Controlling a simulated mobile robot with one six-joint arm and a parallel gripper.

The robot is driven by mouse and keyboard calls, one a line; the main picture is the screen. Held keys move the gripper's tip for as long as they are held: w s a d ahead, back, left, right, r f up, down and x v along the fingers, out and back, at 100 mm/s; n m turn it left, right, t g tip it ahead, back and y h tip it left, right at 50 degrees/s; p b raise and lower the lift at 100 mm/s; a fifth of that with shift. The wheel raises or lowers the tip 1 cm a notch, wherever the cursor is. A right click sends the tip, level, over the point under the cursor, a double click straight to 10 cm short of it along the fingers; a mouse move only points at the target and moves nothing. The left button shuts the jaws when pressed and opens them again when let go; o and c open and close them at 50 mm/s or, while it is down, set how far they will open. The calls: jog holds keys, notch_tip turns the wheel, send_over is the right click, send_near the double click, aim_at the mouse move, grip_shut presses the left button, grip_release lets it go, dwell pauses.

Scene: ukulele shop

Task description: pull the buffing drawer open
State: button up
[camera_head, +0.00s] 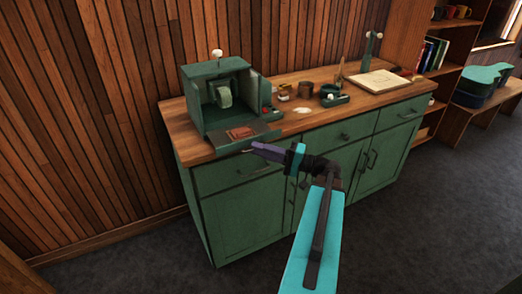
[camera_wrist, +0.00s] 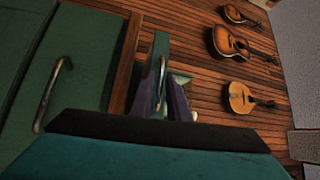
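A green buffing machine (camera_head: 194,100) with a wheel stands at the left end of the counter. Its low green base (camera_head: 262,133) sticks out in front with a reddish block on it. My gripper (camera_head: 256,149) has purple fingers and reaches to the front of this base. In the wrist view its fingers (camera_wrist: 172,100) lie close to a thin metal handle (camera_wrist: 161,80) on a green front. Whether they touch or grasp the handle is unclear. The dark wrist part hides much of the lower view. No gap at the base's front can be made out.
The green cabinet (camera_head: 240,215) below has drawers and doors with bar handles; one handle (camera_wrist: 52,95) shows in the wrist view. Jars and tools stand on the wooden counter (camera_head: 183,125) to the right. Grey carpet (camera_head: 420,220) in front is clear.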

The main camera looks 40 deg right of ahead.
dwell(0.3)
jog(key=b+v, duration=0.2)
jog(key=v, duration=1.1)
jog(key=shift+s+b, duration=0.3)
jog(key=shift+s, duration=0.05)
jog(key=shift+f, duration=0.1)
